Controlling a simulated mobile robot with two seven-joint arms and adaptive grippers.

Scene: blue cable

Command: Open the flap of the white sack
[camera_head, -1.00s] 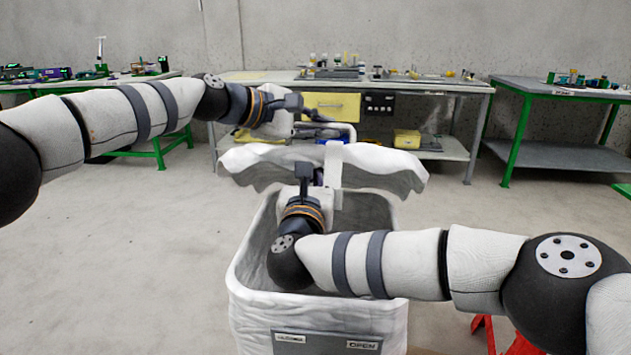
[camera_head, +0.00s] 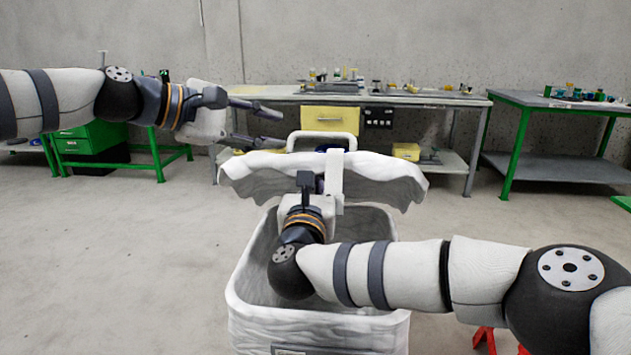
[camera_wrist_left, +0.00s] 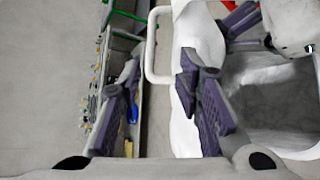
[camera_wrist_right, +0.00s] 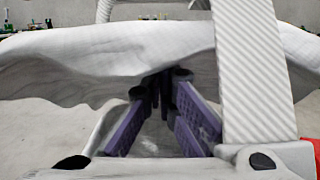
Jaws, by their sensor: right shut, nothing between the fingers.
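The white sack (camera_head: 235,300) stands on the floor with its mouth open toward me. Its flap (camera_head: 395,180) stands raised behind the mouth, with a wavy lower edge. A white loop handle (camera_head: 322,135) and a strap (camera_head: 334,168) are on the flap. My left gripper (camera_head: 277,127) is open and empty, left of the handle. In the left wrist view the handle (camera_wrist_left: 152,45) appears beyond and between its spread fingers. My right gripper (camera_wrist_right: 163,88) is shut and empty, in front of the flap beside the strap. In the head view its own wrist partly hides it.
Green-legged tables (camera_head: 560,103) stand at the sides. A red object (camera_head: 490,340) lies on the floor at lower right. The floor on the left is clear.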

